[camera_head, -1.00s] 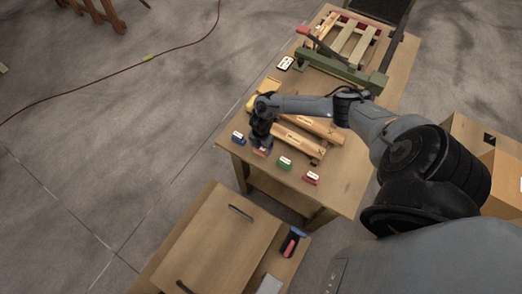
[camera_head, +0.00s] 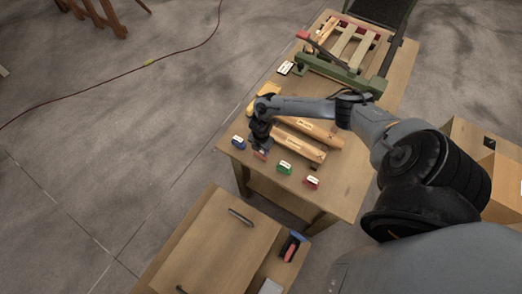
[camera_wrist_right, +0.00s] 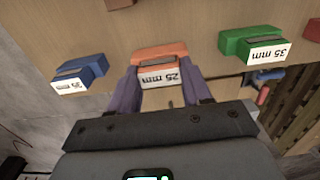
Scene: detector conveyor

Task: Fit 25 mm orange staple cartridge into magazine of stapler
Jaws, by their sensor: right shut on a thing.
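The orange cartridge (camera_wrist_right: 160,52), with a white label reading 25 mm, is between the fingers of my right gripper (camera_wrist_right: 160,78) in the right wrist view. The gripper is shut on it, at or just above the table top; I cannot tell which. In the head view my right gripper (camera_head: 260,148) mostly hides the cartridge (camera_head: 260,156) near the table's front left corner. A dark, red and blue tool that looks like the stapler (camera_head: 291,246) lies on the lower wooden cabinet. Its magazine cannot be made out. My left gripper is not in view.
A blue cartridge (camera_head: 238,142) stands left of the gripper; a green one (camera_head: 284,168), labelled 35 mm in the wrist view, and a red one (camera_head: 311,182) stand to the right. Wooden bars (camera_head: 300,145) lie behind. A green-framed fixture (camera_head: 335,70) occupies the table's far end.

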